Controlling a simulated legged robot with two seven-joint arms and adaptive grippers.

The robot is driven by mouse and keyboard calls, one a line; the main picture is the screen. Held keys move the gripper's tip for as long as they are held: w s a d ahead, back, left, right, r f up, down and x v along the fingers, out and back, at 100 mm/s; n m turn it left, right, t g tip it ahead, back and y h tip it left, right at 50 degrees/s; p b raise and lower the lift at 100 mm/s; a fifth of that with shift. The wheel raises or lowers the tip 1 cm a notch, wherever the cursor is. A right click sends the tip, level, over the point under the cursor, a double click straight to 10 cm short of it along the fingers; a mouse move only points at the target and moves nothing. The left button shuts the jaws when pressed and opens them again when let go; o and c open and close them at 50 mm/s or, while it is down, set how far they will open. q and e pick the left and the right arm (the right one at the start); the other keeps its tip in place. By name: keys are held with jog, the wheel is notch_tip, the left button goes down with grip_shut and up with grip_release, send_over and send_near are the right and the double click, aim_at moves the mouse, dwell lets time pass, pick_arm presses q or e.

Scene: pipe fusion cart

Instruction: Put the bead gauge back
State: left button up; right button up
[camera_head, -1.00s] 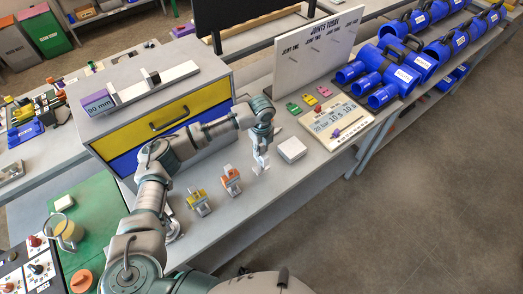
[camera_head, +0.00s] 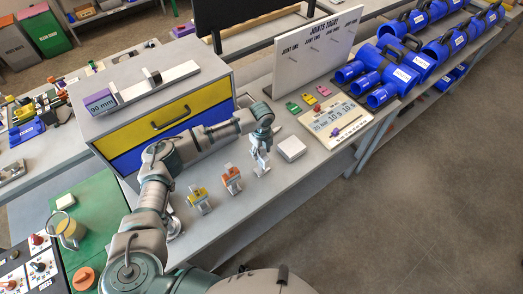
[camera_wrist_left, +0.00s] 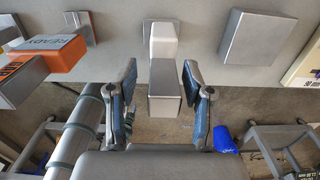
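My left gripper (camera_head: 261,160) is low over the front edge of the grey bench. In the left wrist view the left gripper (camera_wrist_left: 161,85) is open, one finger on each side of a grey block with a white part (camera_wrist_left: 165,85). A gap shows at the left finger; I cannot tell whether the right finger touches. I cannot tell for sure that this white and grey piece is the bead gauge. An orange piece (camera_head: 231,179) marked READY (camera_wrist_left: 52,55) and a yellow piece (camera_head: 198,199) stand to its left. My right gripper is not in view.
A white flat block (camera_head: 291,148) lies just right of the gripper. A printed board (camera_head: 337,122) lies farther right, before the white upright sign (camera_head: 315,52). A drawer cabinet (camera_head: 160,105) stands behind my left arm. Blue pipe fittings (camera_head: 384,95) line the right.

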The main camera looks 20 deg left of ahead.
pick_arm(q)
jog(key=shift+r, duration=0.1)
notch_tip(320, 180, up, 12)
jog(key=shift+s+d+b, duration=0.1)
jog(key=shift+d+b, duration=0.05)
jog(key=shift+b, duration=0.55)
